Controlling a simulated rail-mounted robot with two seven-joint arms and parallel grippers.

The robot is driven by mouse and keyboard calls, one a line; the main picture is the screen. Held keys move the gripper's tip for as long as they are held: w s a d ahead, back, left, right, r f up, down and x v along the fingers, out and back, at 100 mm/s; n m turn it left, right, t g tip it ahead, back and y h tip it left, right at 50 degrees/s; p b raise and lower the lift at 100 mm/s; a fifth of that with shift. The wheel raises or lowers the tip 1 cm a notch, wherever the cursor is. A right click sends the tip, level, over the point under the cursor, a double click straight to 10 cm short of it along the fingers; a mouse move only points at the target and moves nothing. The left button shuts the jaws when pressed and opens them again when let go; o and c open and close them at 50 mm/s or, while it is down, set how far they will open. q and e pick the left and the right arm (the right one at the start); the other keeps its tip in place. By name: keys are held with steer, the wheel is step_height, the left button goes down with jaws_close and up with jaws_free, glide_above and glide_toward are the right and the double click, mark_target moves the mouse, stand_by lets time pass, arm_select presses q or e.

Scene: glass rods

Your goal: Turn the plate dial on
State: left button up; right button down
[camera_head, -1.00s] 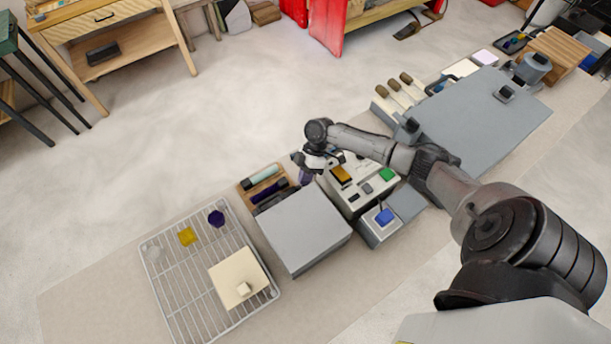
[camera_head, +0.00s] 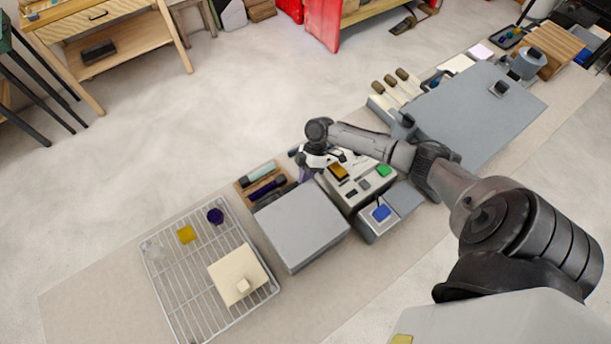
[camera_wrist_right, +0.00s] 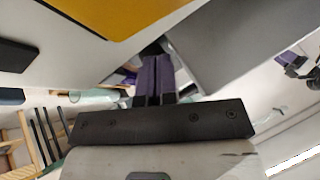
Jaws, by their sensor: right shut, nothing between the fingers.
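A low box with a flat grey plate top (camera_head: 300,228) stands on the bench, left of a pale control box (camera_head: 348,194) with an orange patch (camera_head: 338,172) and a green button. I cannot make out a dial for certain. My right gripper (camera_head: 304,174) points down at the far end of the gap between these two boxes. In the right wrist view its purple fingers (camera_wrist_right: 157,75) are together and empty, between the grey box (camera_wrist_right: 225,45) and the pale box with its orange patch (camera_wrist_right: 115,12). Whether they touch either is unclear. My left gripper is out of view.
A wire rack (camera_head: 180,285) with a cream block lies at left. A wooden tray (camera_head: 243,185) with tubes sits behind the grey box. A box with a blue button (camera_head: 381,212) is close at right. A large grey panel (camera_head: 480,120) lies beyond my right arm.

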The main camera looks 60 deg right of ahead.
steer(key=shift+a, duration=0.1)
stand_by(0.4)
steer(key=shift+w, duration=0.15)
steer(key=shift+w+a+b, duration=0.3)
steer(key=shift+w, duration=0.1)
